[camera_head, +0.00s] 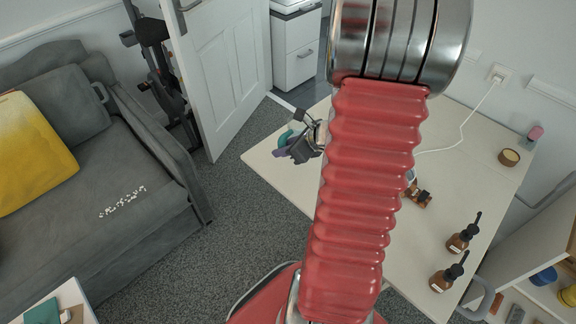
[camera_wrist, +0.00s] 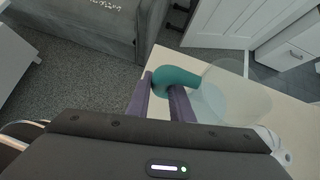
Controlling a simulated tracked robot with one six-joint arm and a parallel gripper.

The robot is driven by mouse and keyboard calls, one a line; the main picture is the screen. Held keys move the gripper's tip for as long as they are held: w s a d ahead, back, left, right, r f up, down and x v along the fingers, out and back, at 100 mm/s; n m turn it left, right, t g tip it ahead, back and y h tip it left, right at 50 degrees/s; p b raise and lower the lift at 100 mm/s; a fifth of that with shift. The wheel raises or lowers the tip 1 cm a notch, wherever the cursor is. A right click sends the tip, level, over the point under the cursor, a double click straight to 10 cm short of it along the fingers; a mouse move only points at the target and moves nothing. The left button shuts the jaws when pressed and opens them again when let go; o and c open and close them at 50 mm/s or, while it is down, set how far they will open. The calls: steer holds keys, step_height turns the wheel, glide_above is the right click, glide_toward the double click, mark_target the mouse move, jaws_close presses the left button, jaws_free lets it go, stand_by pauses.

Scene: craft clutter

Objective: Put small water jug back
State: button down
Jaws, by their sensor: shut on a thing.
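The small water jug shows in the wrist view, with a clear, see-through body (camera_wrist: 232,98) and a teal handle (camera_wrist: 177,76). My gripper (camera_wrist: 161,88) has its two purple fingers closed around the handle. In the head view my gripper (camera_head: 282,152) is over the far left end of the cream table (camera_head: 265,160), and a bit of the teal handle (camera_head: 286,137) shows beside it. The clear body is hard to make out there. I cannot tell whether the jug's base touches the table.
Two brown dropper bottles (camera_head: 446,277) stand at the table's right side. A round brown-topped tin (camera_head: 509,157) and a pink-topped item (camera_head: 535,133) are at the back right. A white cable (camera_head: 470,122) runs across the table. A grey sofa (camera_head: 100,215) is left.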

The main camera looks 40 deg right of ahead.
steer(key=shift+f, duration=2.1)
steer(key=shift+f, duration=2.1)
steer(key=shift+f, duration=0.1)
steer(key=c, duration=1.6)
jaws_free()
steer(key=shift+o, duration=0.2)
steer(key=v, duration=1.2)
